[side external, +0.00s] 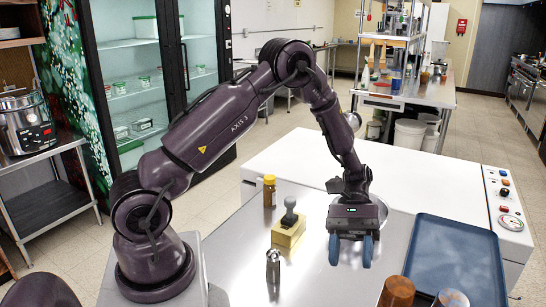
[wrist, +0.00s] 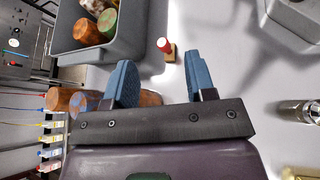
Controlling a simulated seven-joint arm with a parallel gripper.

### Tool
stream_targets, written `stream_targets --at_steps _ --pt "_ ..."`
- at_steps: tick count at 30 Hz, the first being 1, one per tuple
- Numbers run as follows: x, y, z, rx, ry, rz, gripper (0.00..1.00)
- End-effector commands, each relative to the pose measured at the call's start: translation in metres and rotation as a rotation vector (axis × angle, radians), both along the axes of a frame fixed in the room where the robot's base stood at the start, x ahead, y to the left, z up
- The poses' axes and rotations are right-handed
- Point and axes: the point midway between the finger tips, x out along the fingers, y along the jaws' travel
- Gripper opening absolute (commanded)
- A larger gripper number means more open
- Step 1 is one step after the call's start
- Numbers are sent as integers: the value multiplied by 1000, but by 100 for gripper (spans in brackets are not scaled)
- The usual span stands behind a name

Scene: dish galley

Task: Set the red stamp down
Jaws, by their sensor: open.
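The red stamp (wrist: 165,46), a red knob on a small wooden block, shows in the wrist view on the pale counter top. It lies in line with the gap between my blue fingertips, just past them, with space on both sides. I cannot tell how far below the tips it is. My gripper (wrist: 161,60) is open, with nothing held between its fingers. In the side view my gripper (side external: 351,256) hangs fingers-down low over the steel counter. I cannot make out the red stamp there.
A blue tray (side external: 455,255) lies right. Orange-brown cups (side external: 396,292) stand in front. A grey bin (wrist: 66,35) holds cups.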

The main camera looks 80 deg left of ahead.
Motion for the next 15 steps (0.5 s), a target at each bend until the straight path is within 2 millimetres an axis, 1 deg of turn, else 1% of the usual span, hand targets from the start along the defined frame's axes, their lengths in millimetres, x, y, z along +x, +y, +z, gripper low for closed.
stream_targets --at_steps 1,6,12,15 --pt "-3 0 22 51 -75 -39 50" --pt "-23 4 75 222 -312 -162 50" --pt "-54 11 127 416 -604 -293 50" --pt "-72 16 148 512 -755 -353 50"
